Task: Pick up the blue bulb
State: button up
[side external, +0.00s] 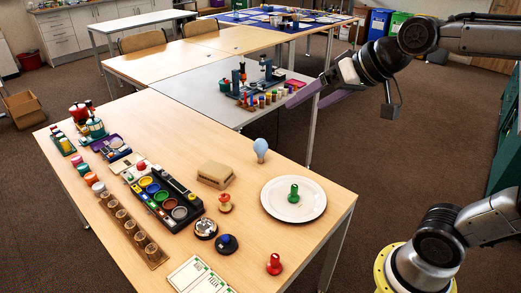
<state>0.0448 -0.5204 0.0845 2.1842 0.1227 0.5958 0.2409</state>
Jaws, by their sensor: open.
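The blue bulb (261,148) is light blue and stands on the wooden table, narrow end down. It is behind the white plate and to the right of a tan block. My gripper (305,92) is open and empty, held in the air above and to the right of the bulb, clear of the table. Its purple fingers point to the left. Nothing hides the bulb.
A white plate (310,208) with a green peg-like piece (294,193) is in front of the bulb. A tan block (215,174) lies to its left. A red piece (274,264) stands near the front edge. Trays and jars fill the table's left side.

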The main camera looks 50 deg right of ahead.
jog(key=w+d+f+m, duration=0.1)
jog(key=w+d+m, duration=0.25)
jog(key=w, duration=1.05)
jog(key=m+g+h, duration=0.1)
jog(key=m+h, duration=0.1)
jog(key=m, duration=0.2)
send_over(263, 143)
jog(key=s+a, duration=0.4)
jog(key=a, duration=0.1)
notch_tip(263, 143, down, 16)
jog(key=shift+m+g, duration=0.35)
jog(key=shift+g, duration=0.55)
jog(key=w+d+f, duration=0.1)
jog(key=f, duration=0.4)
jog(key=w+d+f, duration=0.1)
jog(key=d+f, duration=0.1)
jog(key=f, duration=0.4)
jog(key=w+d+f, duration=0.1)
jog(key=f, duration=0.4)
jog(key=shift+d+f, duration=0.2)
jog(key=shift+d, duration=0.2)
jog(key=shift+x, duration=2.95)
jog(key=c, duration=1)
